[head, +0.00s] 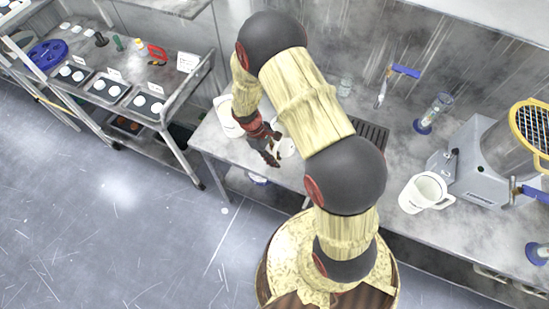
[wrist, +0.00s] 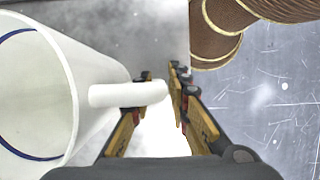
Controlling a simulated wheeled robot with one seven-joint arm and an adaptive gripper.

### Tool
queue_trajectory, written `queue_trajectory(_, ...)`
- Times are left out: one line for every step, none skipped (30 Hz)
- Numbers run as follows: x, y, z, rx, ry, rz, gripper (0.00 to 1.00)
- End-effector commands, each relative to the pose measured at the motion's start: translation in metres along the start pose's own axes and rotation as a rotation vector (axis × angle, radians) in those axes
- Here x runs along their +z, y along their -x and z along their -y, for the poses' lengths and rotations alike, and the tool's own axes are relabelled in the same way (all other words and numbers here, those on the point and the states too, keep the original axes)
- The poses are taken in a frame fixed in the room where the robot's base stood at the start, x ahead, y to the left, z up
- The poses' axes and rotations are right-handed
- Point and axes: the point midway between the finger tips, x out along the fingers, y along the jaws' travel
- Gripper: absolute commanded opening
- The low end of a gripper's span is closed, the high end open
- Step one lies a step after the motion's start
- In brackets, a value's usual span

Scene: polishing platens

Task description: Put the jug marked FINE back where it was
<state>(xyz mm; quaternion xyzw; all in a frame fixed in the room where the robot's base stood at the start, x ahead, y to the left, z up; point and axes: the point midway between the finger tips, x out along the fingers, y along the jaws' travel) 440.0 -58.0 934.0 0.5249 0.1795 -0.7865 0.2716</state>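A white jug (wrist: 35,95) with a blue line inside its rim fills the left of the wrist view. Its handle (wrist: 125,93) reaches right, between the fingers of my gripper (wrist: 160,88). The fingers are closed in on the handle, one on each side. In the head view this jug (head: 228,117) shows to the left of my gripper (head: 269,151), over the left end of the bench. I cannot tell if it touches the bench. A second white jug (head: 425,191) stands on the bench at right, in front of the grey machine. No FINE mark is readable on either jug.
The bench (head: 395,150) holds a dark drain grate (head: 370,135), a blue-based cylinder (head: 433,112) and a grey machine (head: 470,165). A small white round thing (head: 288,147) is right of my gripper. A cart (head: 190,85) with trays stands at left.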

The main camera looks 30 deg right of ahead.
Motion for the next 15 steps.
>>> queue_trajectory(0.0001, 0.0002, 0.0, 0.0, 0.0, 0.0, 0.22)
queue_trajectory(0.0001, 0.0002, 0.0, 0.0, 0.0, 0.0, 0.24)
queue_trajectory(0.0002, 0.0002, 0.0, 0.0, 0.0, 0.0, 0.26)
queue_trajectory(0.0002, 0.0002, 0.0, 0.0, 0.0, 0.0, 0.28)
queue_trajectory(0.0002, 0.0002, 0.0, 0.0, 0.0, 0.0, 0.3)
queue_trajectory(0.0002, 0.0003, 0.0, 0.0, 0.0, 0.0, 0.31)
queue_trajectory(0.0002, 0.0003, 0.0, 0.0, 0.0, 0.0, 0.31)
queue_trajectory(0.0002, 0.0003, 0.0, 0.0, 0.0, 0.0, 0.31)
queue_trajectory(0.0002, 0.0003, 0.0, 0.0, 0.0, 0.0, 0.31)
queue_trajectory(0.0002, 0.0003, 0.0, 0.0, 0.0, 0.0, 0.31)
queue_trajectory(0.0002, 0.0003, 0.0, 0.0, 0.0, 0.0, 0.31)
queue_trajectory(0.0002, 0.0003, 0.0, 0.0, 0.0, 0.0, 0.31)
queue_trajectory(0.0002, 0.0005, 0.0, 0.0, 0.0, 0.0, 0.31)
queue_trajectory(0.0004, 0.001, 0.0, 0.0, 0.0, 0.0, 0.31)
queue_trajectory(0.001, 0.0024, -0.0001, 0.0, 0.0, 0.0, 0.31)
